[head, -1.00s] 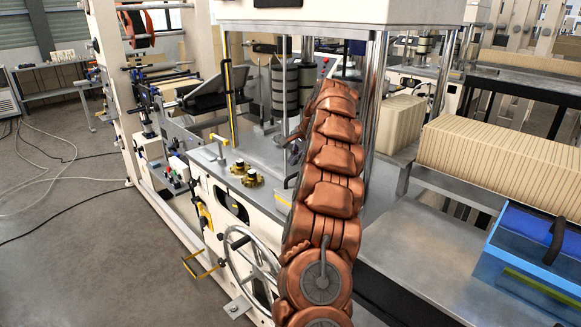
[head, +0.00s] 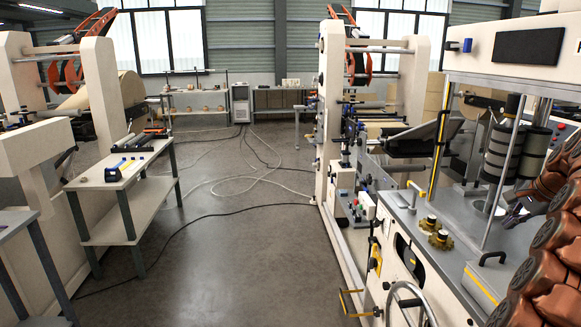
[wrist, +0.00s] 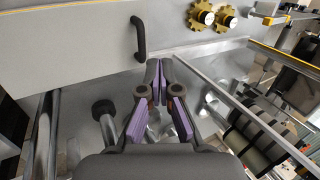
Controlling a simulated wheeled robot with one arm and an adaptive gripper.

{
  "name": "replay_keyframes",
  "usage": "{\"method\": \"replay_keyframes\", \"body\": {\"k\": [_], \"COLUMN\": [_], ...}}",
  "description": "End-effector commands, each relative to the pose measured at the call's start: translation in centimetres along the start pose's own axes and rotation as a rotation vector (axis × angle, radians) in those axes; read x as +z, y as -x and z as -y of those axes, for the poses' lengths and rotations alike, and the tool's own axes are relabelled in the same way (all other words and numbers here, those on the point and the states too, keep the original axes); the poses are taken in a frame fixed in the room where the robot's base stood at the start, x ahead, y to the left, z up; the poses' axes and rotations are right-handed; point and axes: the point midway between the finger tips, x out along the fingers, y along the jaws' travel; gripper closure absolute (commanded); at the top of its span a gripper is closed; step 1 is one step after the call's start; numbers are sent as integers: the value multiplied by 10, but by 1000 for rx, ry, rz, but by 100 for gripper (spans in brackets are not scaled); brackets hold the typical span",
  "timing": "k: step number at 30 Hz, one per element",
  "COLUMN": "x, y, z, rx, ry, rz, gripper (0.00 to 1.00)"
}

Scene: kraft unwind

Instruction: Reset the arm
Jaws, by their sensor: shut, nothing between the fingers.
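My gripper (wrist: 165,100) shows in the wrist view with its two purple-padded fingers brought together at the tips and nothing between them. It is over the grey deck of the machine. In the head view my gripper (head: 512,217) is small at the right, low over the deck beside a metal post. My copper-coloured arm runs down the right edge of the head view and hides part of the machine.
Two brass knobs (head: 433,231) sit on the machine deck (head: 455,208), with dark rollers (head: 503,153) behind. A bench (head: 120,178) with small tools stands at the left. Cables (head: 262,170) lie on the floor. The aisle between the machines is otherwise clear.

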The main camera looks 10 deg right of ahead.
Motion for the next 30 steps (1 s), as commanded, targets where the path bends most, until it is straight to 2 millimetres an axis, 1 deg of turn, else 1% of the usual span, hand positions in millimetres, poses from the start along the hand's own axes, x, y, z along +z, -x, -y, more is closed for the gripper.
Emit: {"method": "replay_keyframes", "body": {"k": [1, 2, 3, 5, 6, 8, 9, 11, 15, 19, 21, 23, 24, 27, 29, 30], "x": [15, 25, 40, 63, 79, 102, 117, 141, 194, 241, 265, 285, 298, 329, 346, 356], "y": [2, 2, 0, 0, 1, 1, 1, 2, 5, 8, 9, 12, 13, 16, 19, 19], "z": [6, 10, 13, 18, 21, 24, 25, 25, 20, 9, 1, -8, -15, -34, -45, -55], "rx": [1, 3, 9, 17, 21, 30, 36, 46, 74, 100, 117, 130, 140, 166, 181, 194], "ry": [30, 51, 83, 132, 167, 215, 249, 300, 418, 526, 584, 634, 665, 744, 793, 823], "rz": [16, 27, 45, 68, 84, 107, 122, 143, 189, 227, 247, 261, 271, 297, 309, 318], "gripper": [100, 100, 100, 100, 100, 100, 100, 100, 100, 100, 100, 100, 100, 100, 100, 100]}}
